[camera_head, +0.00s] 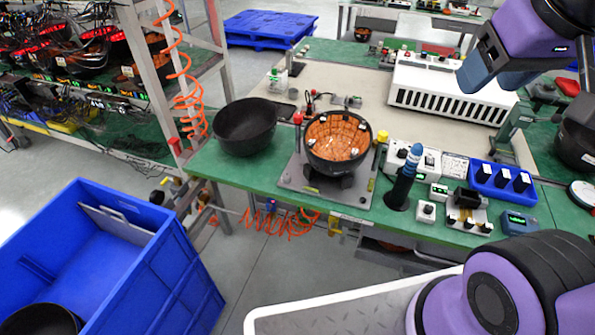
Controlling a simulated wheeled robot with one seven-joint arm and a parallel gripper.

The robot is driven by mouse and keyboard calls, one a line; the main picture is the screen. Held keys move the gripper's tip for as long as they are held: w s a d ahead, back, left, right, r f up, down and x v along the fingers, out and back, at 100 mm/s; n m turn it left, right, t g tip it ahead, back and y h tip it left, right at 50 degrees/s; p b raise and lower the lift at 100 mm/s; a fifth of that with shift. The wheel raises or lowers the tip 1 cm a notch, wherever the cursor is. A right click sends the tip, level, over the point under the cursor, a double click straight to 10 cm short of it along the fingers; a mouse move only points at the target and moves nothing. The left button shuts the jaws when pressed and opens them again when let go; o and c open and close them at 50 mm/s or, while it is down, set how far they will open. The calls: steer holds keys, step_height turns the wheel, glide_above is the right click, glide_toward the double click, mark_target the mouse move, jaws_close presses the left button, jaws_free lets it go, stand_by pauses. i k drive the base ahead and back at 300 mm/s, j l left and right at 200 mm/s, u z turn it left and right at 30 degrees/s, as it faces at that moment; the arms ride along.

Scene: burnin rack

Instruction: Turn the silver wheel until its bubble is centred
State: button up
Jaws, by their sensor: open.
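A grey plate (291,178) on the green bench holds a dark bowl with a copper-coloured, tiled inside (337,137). A yellow knob (382,136) stands at the bowl's right and a red-topped one (298,118) at its left. Small yellow-green marks show on the plate. I cannot clearly make out a silver wheel or its bubble at this size. My gripper (478,72) is at the upper right, in the air above the bench's right part. It is open, well apart from the plate, and nothing shows in it; its fingertips are hard to make out.
A black bowl (244,127) stands left of the plate. A dark blue-topped post (404,178), small boxes and a blue tray (503,180) crowd its right. A white slotted unit (450,88) stands behind. A blue crate (150,270) is on the floor at left; an orange coiled hose hangs nearby.

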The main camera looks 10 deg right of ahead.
mark_target(285, 177)
steer(key=j+u, duration=0.15)
steer(key=j, duration=0.2)
steer(key=i+j+u, duration=0.15)
steer(key=j, duration=0.25)
steer(key=j+u, duration=0.2)
steer(key=j, duration=0.15)
steer(key=i+j+u, duration=0.15)
steer(key=j, duration=0.2)
